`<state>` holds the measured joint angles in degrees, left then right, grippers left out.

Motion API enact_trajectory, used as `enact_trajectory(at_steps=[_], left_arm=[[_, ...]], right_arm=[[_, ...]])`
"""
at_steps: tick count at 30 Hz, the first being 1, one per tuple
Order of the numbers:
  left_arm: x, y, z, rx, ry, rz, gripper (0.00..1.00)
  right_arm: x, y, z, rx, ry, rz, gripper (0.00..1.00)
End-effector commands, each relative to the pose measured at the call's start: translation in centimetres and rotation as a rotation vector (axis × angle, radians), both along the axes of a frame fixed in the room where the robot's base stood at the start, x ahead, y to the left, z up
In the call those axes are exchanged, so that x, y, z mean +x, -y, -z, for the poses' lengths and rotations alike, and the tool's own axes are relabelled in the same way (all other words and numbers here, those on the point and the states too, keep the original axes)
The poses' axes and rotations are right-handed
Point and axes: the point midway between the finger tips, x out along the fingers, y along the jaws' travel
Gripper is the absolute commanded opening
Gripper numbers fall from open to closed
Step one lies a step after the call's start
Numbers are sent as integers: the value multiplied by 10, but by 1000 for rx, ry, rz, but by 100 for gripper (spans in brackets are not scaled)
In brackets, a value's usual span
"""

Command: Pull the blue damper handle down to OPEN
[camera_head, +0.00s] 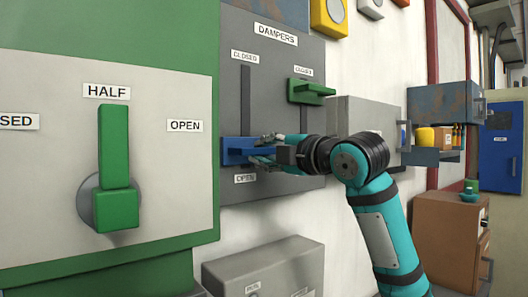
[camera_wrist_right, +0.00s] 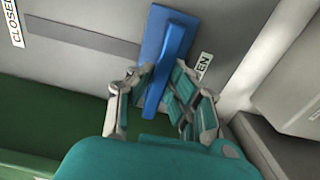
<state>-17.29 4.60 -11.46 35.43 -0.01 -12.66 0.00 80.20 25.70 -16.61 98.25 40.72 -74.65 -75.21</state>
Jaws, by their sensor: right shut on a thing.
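The blue damper handle (camera_head: 236,150) is at the bottom of its vertical slot on the grey dampers panel (camera_head: 282,60), just above the OPEN label (camera_head: 245,178). The CLOSED label (camera_head: 245,57) is at the slot's top. My right gripper (camera_head: 262,150) reaches it from the right and is shut on the handle. In the right wrist view the blue handle (camera_wrist_right: 168,50) runs between the two fingers of my right gripper (camera_wrist_right: 157,95). My left gripper is not in view.
A green damper handle (camera_head: 310,91) sits near the top of the neighbouring slot. A large green lever (camera_head: 115,170) points up at HALF on the left panel. A grey box (camera_head: 265,265) is below.

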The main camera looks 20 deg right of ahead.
Motion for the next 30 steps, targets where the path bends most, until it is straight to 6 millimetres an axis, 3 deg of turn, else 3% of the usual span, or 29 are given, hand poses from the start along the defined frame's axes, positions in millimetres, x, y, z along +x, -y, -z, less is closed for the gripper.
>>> enact_trajectory(at_steps=[3,4,9,20,30], left_arm=[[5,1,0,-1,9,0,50],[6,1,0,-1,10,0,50],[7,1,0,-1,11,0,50],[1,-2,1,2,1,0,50],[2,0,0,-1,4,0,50]], right_arm=[[3,-2,10,-8,-24,-2,0],[3,-2,10,-8,-24,-2,16],[3,-2,9,-8,-22,-2,38],[-3,1,5,-6,-13,-1,38],[-63,24,6,-9,-13,3,38]])
